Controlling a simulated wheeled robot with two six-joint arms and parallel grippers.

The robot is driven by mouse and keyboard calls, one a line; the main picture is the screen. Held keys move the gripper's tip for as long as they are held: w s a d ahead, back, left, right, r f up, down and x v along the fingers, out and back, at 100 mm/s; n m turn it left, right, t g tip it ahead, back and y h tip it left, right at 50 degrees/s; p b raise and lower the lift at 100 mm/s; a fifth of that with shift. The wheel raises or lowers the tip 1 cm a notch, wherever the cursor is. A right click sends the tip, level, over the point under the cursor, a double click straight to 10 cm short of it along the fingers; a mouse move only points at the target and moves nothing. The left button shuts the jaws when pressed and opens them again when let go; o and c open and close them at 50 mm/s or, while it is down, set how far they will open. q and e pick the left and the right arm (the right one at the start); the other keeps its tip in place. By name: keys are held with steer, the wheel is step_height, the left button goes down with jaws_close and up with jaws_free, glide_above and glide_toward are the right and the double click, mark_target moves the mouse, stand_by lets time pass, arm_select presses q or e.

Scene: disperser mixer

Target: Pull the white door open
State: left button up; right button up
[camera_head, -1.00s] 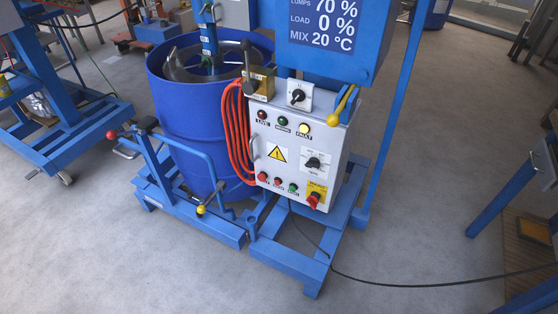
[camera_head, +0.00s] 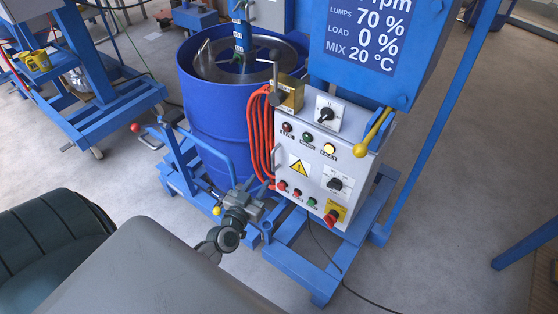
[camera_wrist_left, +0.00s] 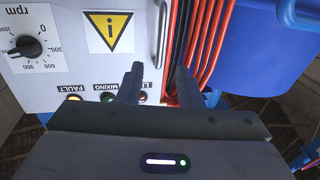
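The white door (camera_head: 316,165) is the front of the white control cabinet on the blue frame, with lamps, buttons, a knob and a yellow warning sign. It looks shut. Its slim metal handle (camera_wrist_left: 161,32) is at the door's left edge in the head view, beside the red hoses. In the left wrist view, the picture is upside down and my left gripper (camera_wrist_left: 158,84) has its two fingers apart. The handle shows beyond the gap between them, with nothing gripped. In the head view my left gripper (camera_head: 258,204) is low in front of the door's left side. My right gripper is out of view.
Red hoses (camera_head: 260,140) hang beside the cabinet. A blue drum (camera_head: 215,105) stands behind to the left. A blue tubular bar (camera_head: 205,145) with a yellow knob is close to my left arm. A display (camera_head: 372,40) is above. The floor at the right is mostly open.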

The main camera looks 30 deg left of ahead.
arm_select(q)
steer(key=w+a, duration=0.1)
steer(key=w, duration=0.8)
steer(key=shift+w, duration=0.15)
steer(key=shift+a+f, duration=0.1)
jaws_close()
